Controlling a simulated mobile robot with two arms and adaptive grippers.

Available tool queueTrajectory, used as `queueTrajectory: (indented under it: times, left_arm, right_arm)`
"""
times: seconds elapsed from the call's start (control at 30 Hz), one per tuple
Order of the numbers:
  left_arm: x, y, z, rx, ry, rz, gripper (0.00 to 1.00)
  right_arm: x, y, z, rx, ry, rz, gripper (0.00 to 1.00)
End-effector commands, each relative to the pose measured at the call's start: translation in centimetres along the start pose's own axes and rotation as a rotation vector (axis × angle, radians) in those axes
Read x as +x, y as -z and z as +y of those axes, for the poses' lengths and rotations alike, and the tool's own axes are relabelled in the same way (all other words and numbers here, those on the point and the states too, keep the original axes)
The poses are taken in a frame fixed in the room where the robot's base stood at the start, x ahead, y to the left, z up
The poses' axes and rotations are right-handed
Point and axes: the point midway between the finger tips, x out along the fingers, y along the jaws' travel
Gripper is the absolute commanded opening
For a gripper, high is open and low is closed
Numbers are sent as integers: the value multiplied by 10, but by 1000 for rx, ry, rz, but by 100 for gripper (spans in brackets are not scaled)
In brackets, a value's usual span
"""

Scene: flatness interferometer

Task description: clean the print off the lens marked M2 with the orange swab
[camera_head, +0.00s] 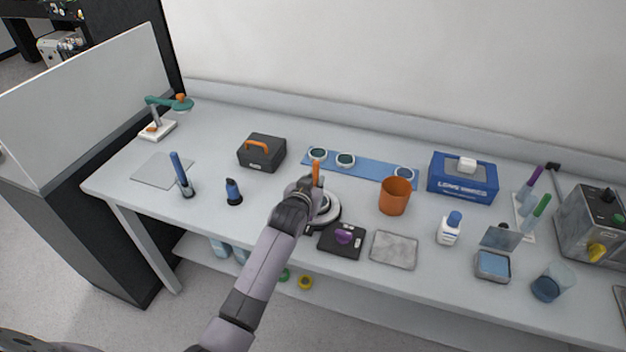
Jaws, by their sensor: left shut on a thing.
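My left gripper (307,190) is shut on the orange swab (316,170). The swab's orange shaft stands upright out of the jaws, and its lower end is hidden by the gripper. The gripper is over the near-left side of a round grey-and-white dish or stand (329,212), which it partly covers; I cannot tell whether they touch. Behind it, a blue strip (375,168) carries three round lenses: a left one (318,153), a middle one (345,159) and a right one (404,173). No M2 mark or print is legible. My right gripper is out of view.
An orange cup (395,196) stands right of the gripper, before the strip. A black box with a purple knob (342,239) and a grey pad (394,249) lie in front. A blue wipes box (462,179) and white bottle (449,229) stand right.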

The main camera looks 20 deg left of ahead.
Motion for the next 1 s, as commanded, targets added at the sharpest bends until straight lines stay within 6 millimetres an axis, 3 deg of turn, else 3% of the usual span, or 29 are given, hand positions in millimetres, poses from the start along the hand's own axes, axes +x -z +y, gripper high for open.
queueTrajectory:
  times: [1.0]
  left_arm:
    - [-2,-1,21,-1,0,-1,0]
  right_arm:
    - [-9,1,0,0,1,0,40]
